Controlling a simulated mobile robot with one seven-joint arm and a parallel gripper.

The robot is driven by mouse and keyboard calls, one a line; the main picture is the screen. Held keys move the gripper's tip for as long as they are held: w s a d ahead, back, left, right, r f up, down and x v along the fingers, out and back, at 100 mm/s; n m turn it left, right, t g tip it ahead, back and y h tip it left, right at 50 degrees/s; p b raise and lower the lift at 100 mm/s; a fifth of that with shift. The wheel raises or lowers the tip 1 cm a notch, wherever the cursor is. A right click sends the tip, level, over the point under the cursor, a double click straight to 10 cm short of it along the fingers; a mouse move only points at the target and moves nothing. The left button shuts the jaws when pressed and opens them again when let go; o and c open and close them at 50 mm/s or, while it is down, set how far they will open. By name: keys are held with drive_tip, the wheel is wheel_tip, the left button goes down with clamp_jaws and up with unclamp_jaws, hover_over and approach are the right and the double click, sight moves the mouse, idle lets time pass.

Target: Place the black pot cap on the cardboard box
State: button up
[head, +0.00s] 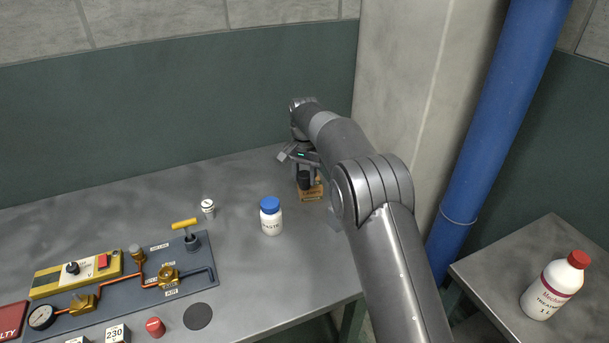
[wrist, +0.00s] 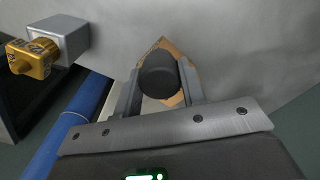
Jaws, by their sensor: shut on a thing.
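The black pot cap (head: 305,181) is held between the two fingers of my gripper (head: 306,184), which is shut on it. It also shows as a dark round thing between the fingers in the wrist view (wrist: 159,76). The cardboard box (head: 312,194) stands on the table at the back right, right at the cap. In the wrist view the box's brown edges (wrist: 182,50) show around and behind the cap. I cannot tell whether the cap touches the box. The cap and fingers hide part of the box.
A white bottle with a blue cap (head: 271,219) stands left of the box. A small white-topped item (head: 208,208) and a valve panel (head: 158,278) are further left. A grey block with a brass fitting (wrist: 36,56) shows in the wrist view. A pillar (head: 402,90) rises behind right.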

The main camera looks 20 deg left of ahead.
sight(304, 174)
drive_tip(key=o, duration=1)
drive_tip(key=shift+f, duration=0.1)
wheel_tip(304, 174, up, 12)
drive_tip(key=shift+r, duration=0.15)
